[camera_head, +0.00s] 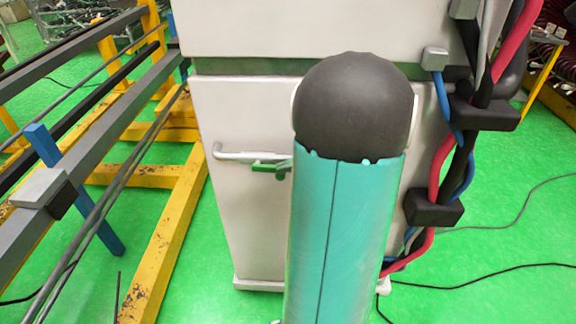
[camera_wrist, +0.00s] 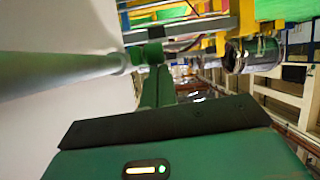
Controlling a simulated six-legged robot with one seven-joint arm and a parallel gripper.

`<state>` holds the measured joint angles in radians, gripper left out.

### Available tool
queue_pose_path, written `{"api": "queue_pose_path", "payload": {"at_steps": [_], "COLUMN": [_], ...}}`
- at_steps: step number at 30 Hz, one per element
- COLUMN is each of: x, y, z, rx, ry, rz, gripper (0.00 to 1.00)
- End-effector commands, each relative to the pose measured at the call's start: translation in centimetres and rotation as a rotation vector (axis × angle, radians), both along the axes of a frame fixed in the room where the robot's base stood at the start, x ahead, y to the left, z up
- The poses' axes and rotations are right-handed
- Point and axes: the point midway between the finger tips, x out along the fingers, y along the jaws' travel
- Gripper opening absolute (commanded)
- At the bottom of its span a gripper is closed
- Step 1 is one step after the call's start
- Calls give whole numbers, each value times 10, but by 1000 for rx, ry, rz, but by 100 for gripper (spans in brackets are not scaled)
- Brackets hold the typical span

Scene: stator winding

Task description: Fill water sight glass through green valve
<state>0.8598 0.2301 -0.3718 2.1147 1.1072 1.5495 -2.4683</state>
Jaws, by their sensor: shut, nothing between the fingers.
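A pale horizontal pipe (camera_head: 232,155) runs along the front of a light grey cabinet, with a green valve (camera_head: 270,168) at its right end. In the wrist view the pipe (camera_wrist: 65,75) comes in from the left and ends at the green valve (camera_wrist: 150,53). My gripper (camera_wrist: 156,72) points up at the valve from below; its green fingers look shut together and empty. The tips appear very close to the valve; I cannot tell whether they touch. My gripper is hidden in the head view. I cannot make out a sight glass.
The grey cabinet (camera_head: 240,210) stands straight ahead. Thick red, blue and black cables (camera_head: 442,165) run down its right side. A yellow frame with dark rails (camera_head: 165,240) fills the left. Green floor (camera_head: 500,260) is open at the right, with thin cables lying on it.

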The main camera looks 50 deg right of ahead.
Motion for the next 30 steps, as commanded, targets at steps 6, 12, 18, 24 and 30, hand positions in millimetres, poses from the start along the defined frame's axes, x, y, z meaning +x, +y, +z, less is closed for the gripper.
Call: {"api": "queue_pose_path", "payload": {"at_steps": [6, 12, 18, 24, 30], "x": [-7, -24, -52, -80, -97], "y": [-2, -17, -40, -63, -76], "z": [-15, -3, 20, 42, 54], "rx": [1, -1, -3, -2, -1], "ry": [38, 34, 20, 9, 3], "rz": [-11, -18, -14, -8, -4], "gripper": [0, 0, 0, 0, 0]}}
